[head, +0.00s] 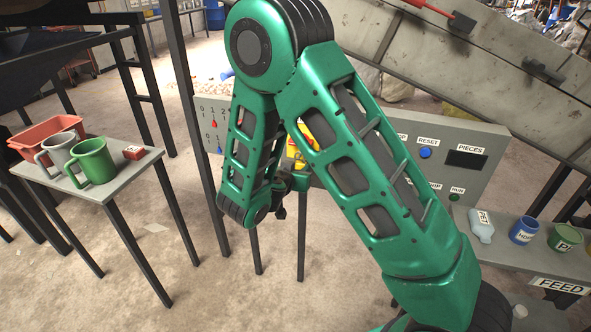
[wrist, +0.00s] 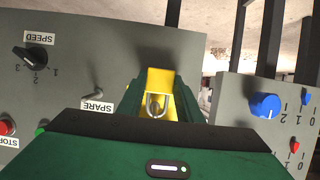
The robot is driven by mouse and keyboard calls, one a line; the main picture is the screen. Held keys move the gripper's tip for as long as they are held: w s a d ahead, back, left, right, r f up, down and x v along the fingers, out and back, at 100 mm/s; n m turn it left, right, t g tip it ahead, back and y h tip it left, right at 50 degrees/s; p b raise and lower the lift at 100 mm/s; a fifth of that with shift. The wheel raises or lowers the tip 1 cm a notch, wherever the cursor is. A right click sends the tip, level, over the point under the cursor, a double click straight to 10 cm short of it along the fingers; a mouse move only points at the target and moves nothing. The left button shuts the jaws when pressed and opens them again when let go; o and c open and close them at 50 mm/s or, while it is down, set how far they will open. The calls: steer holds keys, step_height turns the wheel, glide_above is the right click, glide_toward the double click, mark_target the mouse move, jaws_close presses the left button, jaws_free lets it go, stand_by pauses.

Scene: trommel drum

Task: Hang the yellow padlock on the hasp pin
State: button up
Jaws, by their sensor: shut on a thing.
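The yellow padlock (wrist: 159,78) is between the two green fingers of my gripper (wrist: 158,108) in the wrist view. Its grey metal shackle (wrist: 155,104) shows on the near side of the yellow body. My gripper is shut on it. In the head view my green arm covers most of the gripper and I cannot make out the padlock there for sure. I cannot make out the hasp pin in either view.
Grey control panels with a speed knob (wrist: 31,58), a spare switch (wrist: 95,95) and a blue knob (wrist: 266,105) flank the gripper. A small table (head: 125,178) with mugs stands left. A feed shelf (head: 500,253) with labelled containers is right.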

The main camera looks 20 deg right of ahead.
steer(key=o, duration=1.2)
